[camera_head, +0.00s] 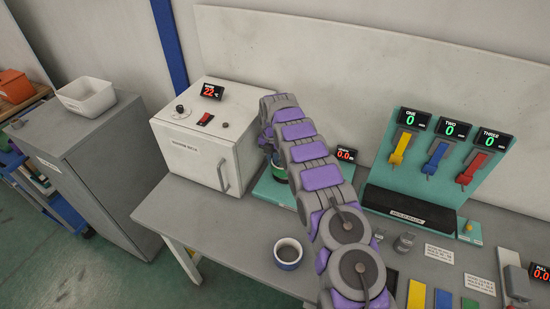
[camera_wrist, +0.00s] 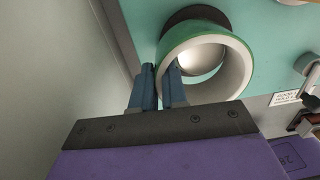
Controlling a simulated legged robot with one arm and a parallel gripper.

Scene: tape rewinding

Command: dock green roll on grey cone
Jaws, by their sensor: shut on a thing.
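The green roll (camera_wrist: 214,40) shows in the wrist view as a green-edged ring with a thick pale wall. My gripper (camera_wrist: 163,76) has its blue fingers shut on the near left wall of the roll, one finger outside and one inside. A smooth pale grey surface (camera_wrist: 196,62), likely the grey cone, shows through the roll's opening; I cannot tell how far the roll is seated around it. In the head view the green roll (camera_head: 279,173) is partly hidden by my arm, above the teal base (camera_head: 274,190).
A white oven-like cabinet (camera_head: 208,137) stands close on the left. A teal rack (camera_head: 437,158) with yellow, blue and red hanging pieces stands to the right. A black disc (camera_wrist: 190,14) lies behind the roll.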

